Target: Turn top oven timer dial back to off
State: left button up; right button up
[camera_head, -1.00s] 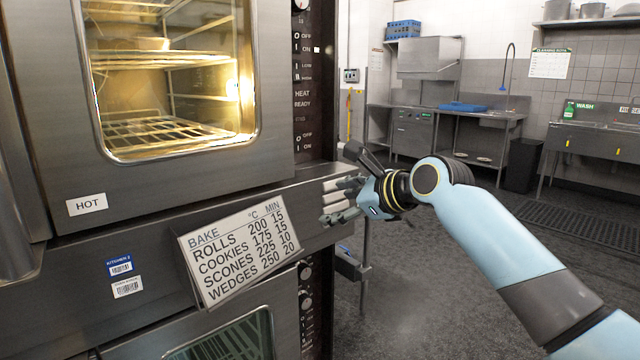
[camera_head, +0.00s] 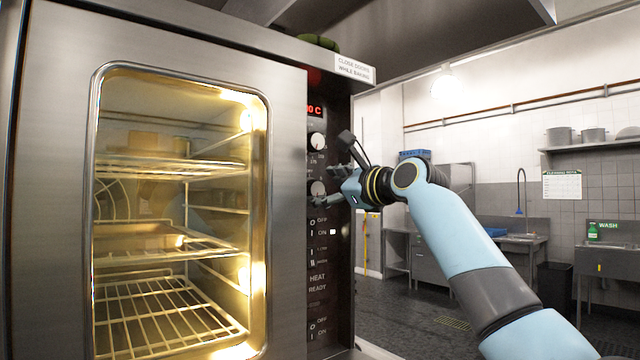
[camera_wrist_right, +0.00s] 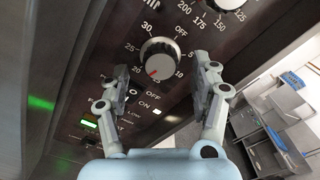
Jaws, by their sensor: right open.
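The top oven's timer dial (camera_head: 317,188) is the lower of two round silver knobs on the dark control strip. In the right wrist view the dial (camera_wrist_right: 158,59) is ringed by OFF, 5, 10, 15, 20, 25 and 30. Its red mark points near 15, away from OFF. My right gripper (camera_wrist_right: 165,72) is open, with one finger on each side of the dial and gaps showing between fingers and knob. In the head view my right gripper (camera_head: 332,184) is at the dial's right and partly overlaps it. My left gripper is not in view.
The temperature knob (camera_head: 317,141) sits just above, under a red display (camera_head: 315,110). Switches (camera_head: 321,226) lie below the dial. The lit oven door (camera_head: 285,200) is closed at left. Open room and sinks (camera_head: 608,262) lie to the right.

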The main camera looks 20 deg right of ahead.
aim_at(314, 190)
jog(key=shift+w+a+r, duration=0.1)
jog(key=shift+w+a, duration=0.15)
jog(key=shift+w, duration=0.7)
jog(key=shift+w+a, duration=0.1)
jog(key=shift+w, duration=0.2)
jog(key=shift+s, duration=0.1)
jog(key=shift+c, duration=1)
jog(key=c, duration=1)
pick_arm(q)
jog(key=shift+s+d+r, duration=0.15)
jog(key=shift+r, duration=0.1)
